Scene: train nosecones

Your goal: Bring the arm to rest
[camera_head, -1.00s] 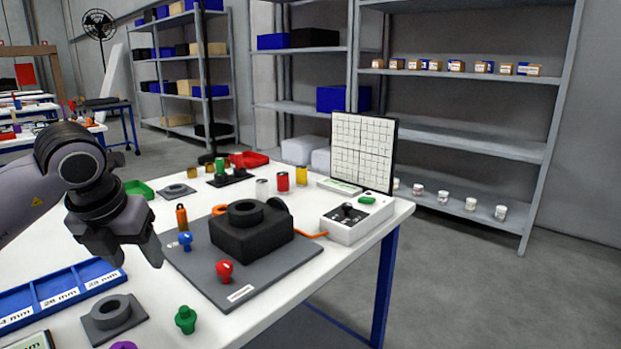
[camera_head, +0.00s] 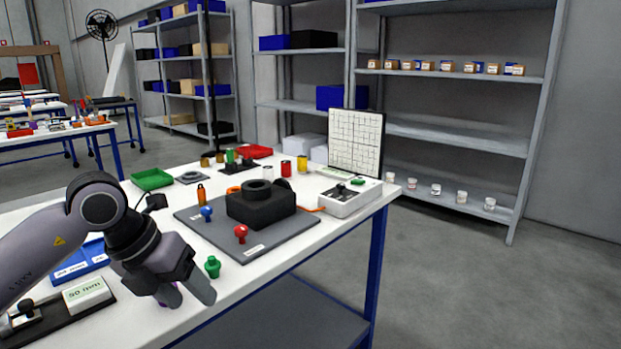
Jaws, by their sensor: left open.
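My left arm comes in from the left, and its gripper (camera_head: 186,297) is low over the front edge of the white table (camera_head: 318,236). The jaws point down and to the right and are open, with no object visible between them. A purple knob (camera_head: 170,295) shows partly behind the gripper; I cannot tell whether they touch. A green knob (camera_head: 212,266) stands on the table just right of the gripper. My right gripper is not in view.
A grey board (camera_head: 262,236) holds a black block (camera_head: 260,206), a red knob (camera_head: 240,232) and a blue knob (camera_head: 206,213). A white control box (camera_head: 350,197) and gridded panel (camera_head: 355,142) stand at the right. A blue tray (camera_head: 85,260) lies behind my arm. The floor at right is clear.

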